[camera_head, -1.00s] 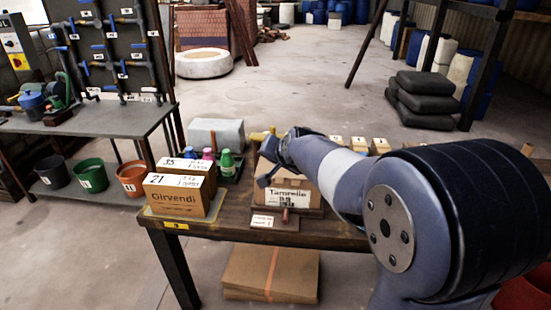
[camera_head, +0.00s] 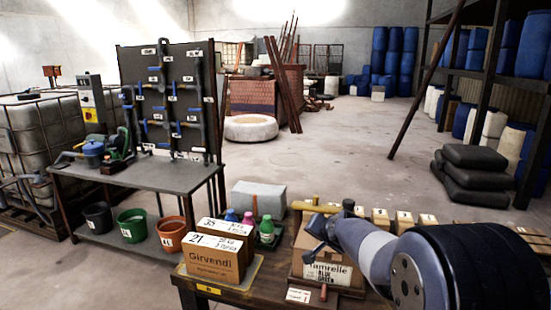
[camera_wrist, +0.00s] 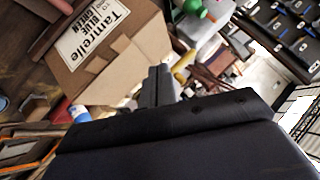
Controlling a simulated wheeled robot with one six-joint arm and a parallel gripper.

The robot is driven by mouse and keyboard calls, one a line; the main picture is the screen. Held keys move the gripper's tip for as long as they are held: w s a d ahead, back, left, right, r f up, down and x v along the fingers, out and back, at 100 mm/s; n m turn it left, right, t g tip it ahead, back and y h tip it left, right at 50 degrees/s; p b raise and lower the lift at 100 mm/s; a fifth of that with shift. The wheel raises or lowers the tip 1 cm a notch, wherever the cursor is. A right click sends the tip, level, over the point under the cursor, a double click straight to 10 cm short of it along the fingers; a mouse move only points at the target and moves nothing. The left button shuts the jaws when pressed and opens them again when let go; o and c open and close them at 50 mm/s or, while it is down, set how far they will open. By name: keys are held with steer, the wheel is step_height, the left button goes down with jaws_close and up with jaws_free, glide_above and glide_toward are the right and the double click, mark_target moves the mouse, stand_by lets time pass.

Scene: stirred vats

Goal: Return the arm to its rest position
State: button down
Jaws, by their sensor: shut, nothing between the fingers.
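My arm comes in from the lower right in the head view. My gripper (camera_head: 314,232) is over the open cardboard box labelled Tamrelle (camera_head: 343,276) on the wooden table. In the wrist view my gripper (camera_wrist: 158,76) shows as two dark fingers closed together, with nothing between them. The Tamrelle box (camera_wrist: 125,68) is just beside and beyond them there, its flaps folded out. I cannot tell whether the fingers touch it.
A Girvendi box (camera_head: 214,261) and small bottles, including a green one (camera_head: 266,231), stand left of my gripper. A grey block (camera_head: 259,199) sits behind them. A bench (camera_head: 165,176) with a tool board (camera_head: 170,100) is farther left. Open floor (camera_head: 340,150) lies beyond.

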step_height(320, 180, down, 6)
steer(key=w+b, duration=0.1)
steer(key=b, duration=0.2)
steer(key=shift+w+d+f+b, duration=0.25)
steer(key=shift+w+b, duration=0.05)
steer(key=shift+w, duration=0.05)
